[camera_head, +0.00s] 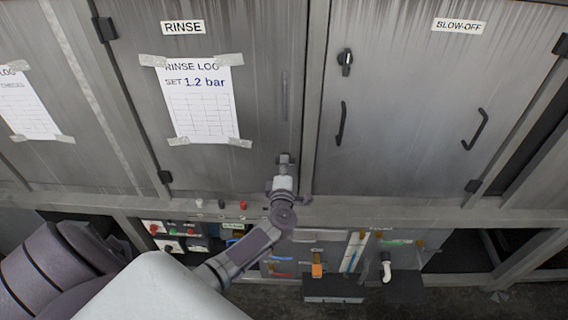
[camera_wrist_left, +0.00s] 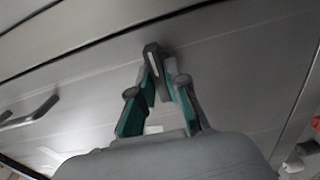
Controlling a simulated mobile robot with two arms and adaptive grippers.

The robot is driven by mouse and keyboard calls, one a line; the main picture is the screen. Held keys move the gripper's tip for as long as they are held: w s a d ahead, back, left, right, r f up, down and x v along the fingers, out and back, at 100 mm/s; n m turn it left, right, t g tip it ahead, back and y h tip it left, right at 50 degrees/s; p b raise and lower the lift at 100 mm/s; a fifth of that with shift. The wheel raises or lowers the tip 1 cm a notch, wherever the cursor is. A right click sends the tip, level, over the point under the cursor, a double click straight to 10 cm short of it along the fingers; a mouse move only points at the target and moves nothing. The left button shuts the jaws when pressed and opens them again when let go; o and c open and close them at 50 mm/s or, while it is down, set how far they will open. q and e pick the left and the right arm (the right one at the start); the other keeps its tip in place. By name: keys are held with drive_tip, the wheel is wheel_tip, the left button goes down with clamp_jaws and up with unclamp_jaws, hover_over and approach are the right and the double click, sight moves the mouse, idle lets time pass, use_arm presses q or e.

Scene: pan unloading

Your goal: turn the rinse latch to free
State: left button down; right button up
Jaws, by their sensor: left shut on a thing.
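The RINSE door (camera_head: 260,60) is a streaked grey metal panel and looks closed. The rinse latch (camera_head: 285,158) is a small dark knob low on the door near its right edge. In the left wrist view the latch (camera_wrist_left: 153,58) is dark with a pale stripe on its face. My left gripper (camera_head: 285,165) is at the latch, and in the left wrist view its green-and-grey fingers (camera_wrist_left: 158,80) close on the latch from both sides. The fingers hide part of it. My right gripper is not in view.
The RINSE label (camera_head: 183,27) and a taped log sheet (camera_head: 200,105) are on the door. The BLOW-OFF door (camera_head: 410,90) on the right has its own latch (camera_head: 345,60) and dark handles. Buttons (camera_head: 243,205) line the rail below, above a cluttered lower shelf.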

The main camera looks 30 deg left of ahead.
use_arm(q)
drive_tip(key=c, duration=1.2)
unclamp_jaws()
drive_tip(key=shift+o, duration=0.2)
drive_tip(key=v, duration=1.2)
drive_tip(key=shift+f, duration=0.15)
